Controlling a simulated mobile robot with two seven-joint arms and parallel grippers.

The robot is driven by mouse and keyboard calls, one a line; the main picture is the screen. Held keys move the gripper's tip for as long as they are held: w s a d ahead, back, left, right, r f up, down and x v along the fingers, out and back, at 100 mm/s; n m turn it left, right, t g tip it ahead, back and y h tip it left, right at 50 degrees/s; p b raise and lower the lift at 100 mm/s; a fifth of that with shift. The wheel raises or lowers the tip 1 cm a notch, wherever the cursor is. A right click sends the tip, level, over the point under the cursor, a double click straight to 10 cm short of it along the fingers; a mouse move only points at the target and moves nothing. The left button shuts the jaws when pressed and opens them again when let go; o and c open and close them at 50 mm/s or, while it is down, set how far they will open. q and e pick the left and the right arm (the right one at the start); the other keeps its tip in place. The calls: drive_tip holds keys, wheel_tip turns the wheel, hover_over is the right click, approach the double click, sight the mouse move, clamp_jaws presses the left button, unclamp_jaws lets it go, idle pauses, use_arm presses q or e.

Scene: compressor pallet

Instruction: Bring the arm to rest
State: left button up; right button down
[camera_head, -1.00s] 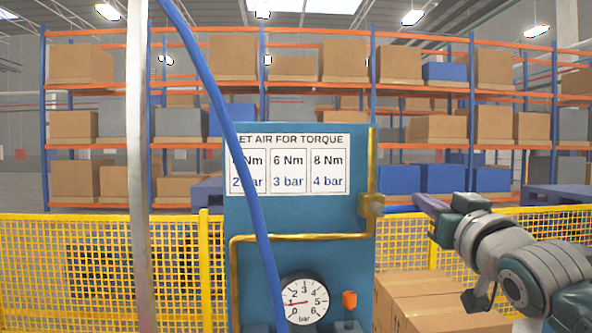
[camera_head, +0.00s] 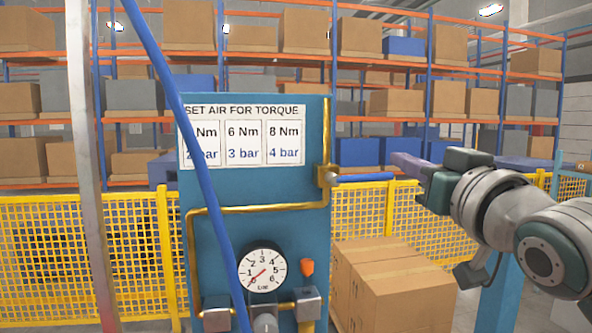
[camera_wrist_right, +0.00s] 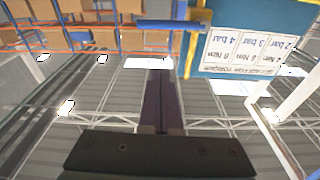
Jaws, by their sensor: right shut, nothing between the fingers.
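My right gripper (camera_head: 396,160) is shut and empty at the right of the blue panel (camera_head: 250,190), in front of the shelving. Its dark purple fingers (camera_wrist_right: 161,105) lie together in the right wrist view. A blue lever (camera_head: 362,178) sticks out level to the right from a brass valve (camera_head: 327,177) on the panel's edge. The fingertips are just above the lever's outer end in the head view; in the wrist view a gap shows between them and the lever (camera_wrist_right: 172,25). The round gauge (camera_head: 262,270) has its red needle at lower left, near 0. My left gripper is out of view.
Cardboard boxes (camera_head: 392,285) stand below my right arm. A yellow mesh fence (camera_head: 85,250) runs behind the panel. A blue hose (camera_head: 190,150) and a grey post (camera_head: 85,150) cross the left side. An orange knob (camera_head: 307,268) sits beside the gauge.

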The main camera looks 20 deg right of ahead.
drive_tip(key=shift+s+a, duration=0.1)
drive_tip(key=shift+s, duration=0.4)
drive_tip(key=shift+f, duration=0.1)
drive_tip(key=s+a+f+n+g+y, duration=0.2)
drive_tip(key=s+a+f+g, duration=0.25)
drive_tip(key=f, duration=0.45)
drive_tip(key=s+a+f+n+g+y, duration=0.1)
drive_tip(key=s+a+f+g+y, duration=0.1)
drive_tip(key=s+a+f+g, duration=0.5)
drive_tip(key=s+a+f+n+g+y, duration=0.1)
drive_tip(key=s+a+f+g, duration=0.1)
drive_tip(key=s+f, duration=0.35)
drive_tip(key=s+a+f+n+g, duration=0.2)
drive_tip(key=s+f, duration=0.1)
drive_tip(key=s, duration=0.6)
wheel_tip(320, 180, up, 24)
drive_tip(key=d+p, duration=0.1)
drive_tip(key=p, duration=2.2)
drive_tip(key=shift+w+f+m, duration=0.25)
drive_tip(key=shift+w+m, duration=0.05)
drive_tip(key=shift+w, duration=0.15)
